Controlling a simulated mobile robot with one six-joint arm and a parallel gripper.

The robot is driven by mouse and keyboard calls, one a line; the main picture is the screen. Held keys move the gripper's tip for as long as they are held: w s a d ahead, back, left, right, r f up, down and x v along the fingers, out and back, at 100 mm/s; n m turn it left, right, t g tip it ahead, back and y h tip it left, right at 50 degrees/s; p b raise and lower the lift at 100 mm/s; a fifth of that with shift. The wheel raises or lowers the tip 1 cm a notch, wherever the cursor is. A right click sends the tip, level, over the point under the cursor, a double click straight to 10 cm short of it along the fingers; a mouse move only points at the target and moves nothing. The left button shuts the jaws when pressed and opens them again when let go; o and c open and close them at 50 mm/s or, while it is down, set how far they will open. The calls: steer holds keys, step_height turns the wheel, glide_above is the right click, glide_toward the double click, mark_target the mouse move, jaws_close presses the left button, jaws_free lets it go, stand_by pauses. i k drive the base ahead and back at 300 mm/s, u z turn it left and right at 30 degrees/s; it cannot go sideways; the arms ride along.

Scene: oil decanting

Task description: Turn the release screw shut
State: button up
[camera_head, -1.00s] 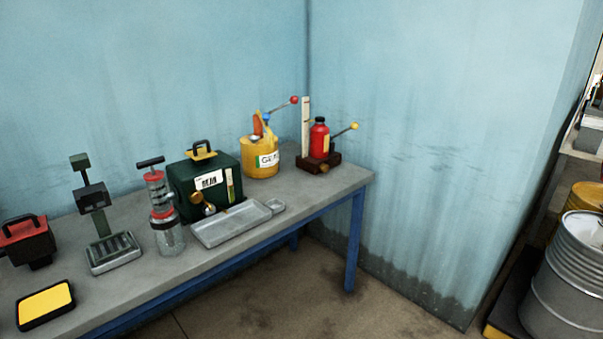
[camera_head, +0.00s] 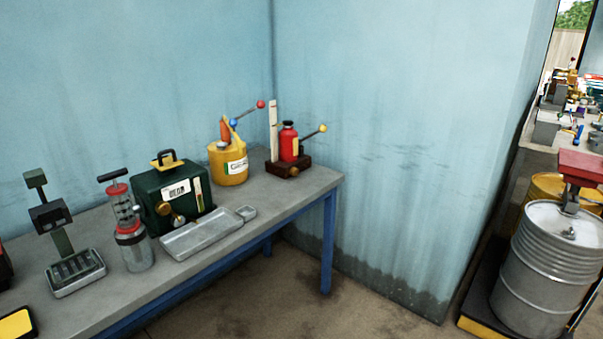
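A red bottle-shaped jack (camera_head: 288,146) stands upright on a dark brown base (camera_head: 276,168) at the far right end of the bench. A lever with a yellow ball (camera_head: 323,128) sticks out from it to the right. A small brass-coloured knob (camera_head: 293,171) shows low on the base's front; it may be the release screw, but it is too small to tell how far it is turned. My gripper is not in view.
The grey bench (camera_head: 225,233) also holds a yellow can (camera_head: 229,168), a green box (camera_head: 152,208) with a brass tap, a metal tray (camera_head: 205,240), a glass-bodied pump (camera_head: 138,258) and a scale-like stand (camera_head: 75,273). Drums (camera_head: 545,262) stand at right. Floor before the bench is clear.

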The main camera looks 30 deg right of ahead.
mark_target(294, 171)
steer(key=z, duration=0.25)
steer(key=i, duration=0.95)
steer(key=u, duration=0.3)
